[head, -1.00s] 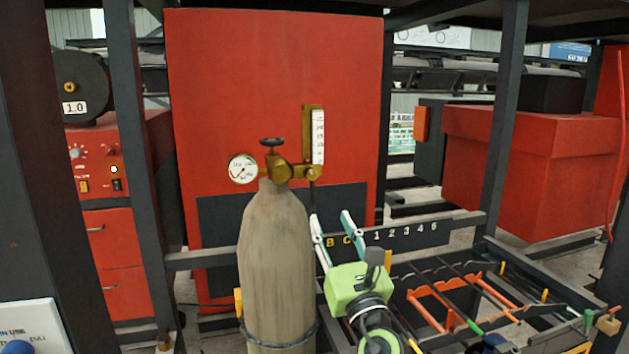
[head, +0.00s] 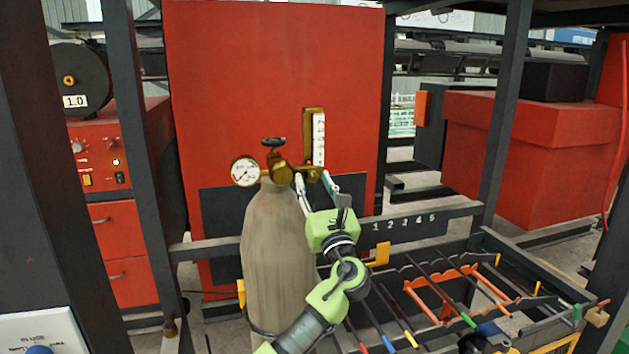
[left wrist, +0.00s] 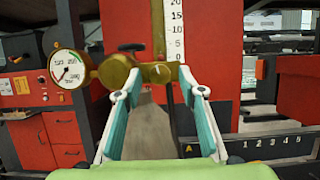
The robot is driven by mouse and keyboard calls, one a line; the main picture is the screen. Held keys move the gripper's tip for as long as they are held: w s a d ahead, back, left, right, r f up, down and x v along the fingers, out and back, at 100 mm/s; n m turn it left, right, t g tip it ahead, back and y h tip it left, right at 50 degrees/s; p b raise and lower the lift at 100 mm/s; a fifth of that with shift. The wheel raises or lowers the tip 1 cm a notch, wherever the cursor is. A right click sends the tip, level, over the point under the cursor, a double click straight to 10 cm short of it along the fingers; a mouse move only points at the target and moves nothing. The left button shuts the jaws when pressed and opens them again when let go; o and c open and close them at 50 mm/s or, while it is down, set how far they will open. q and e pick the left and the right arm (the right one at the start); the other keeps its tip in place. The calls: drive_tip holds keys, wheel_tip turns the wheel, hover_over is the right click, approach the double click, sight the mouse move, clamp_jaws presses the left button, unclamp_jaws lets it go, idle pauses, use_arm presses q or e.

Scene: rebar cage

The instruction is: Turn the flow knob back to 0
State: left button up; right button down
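The grey gas cylinder (head: 278,255) stands upright with a brass regulator (head: 280,172) on top. A round pressure gauge (head: 245,172) is on its left and a flow scale (head: 318,140) in a brass frame on its right. The flow knob (left wrist: 158,73) is a small brass part below the scale's 0 mark in the left wrist view. My left gripper (head: 313,178) is open and empty. Its two fingers point at the flow knob from below, one on each side, and I cannot tell whether they touch it. The flow reading is not legible. My right gripper is not in view.
A red panel (head: 240,75) stands behind. A rack (head: 450,300) with several coloured rods lies at lower right. Dark frame posts (head: 500,110) stand at the sides.

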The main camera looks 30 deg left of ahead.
use_arm(q)
drive_tip(key=c, duration=1)
clamp_jaws()
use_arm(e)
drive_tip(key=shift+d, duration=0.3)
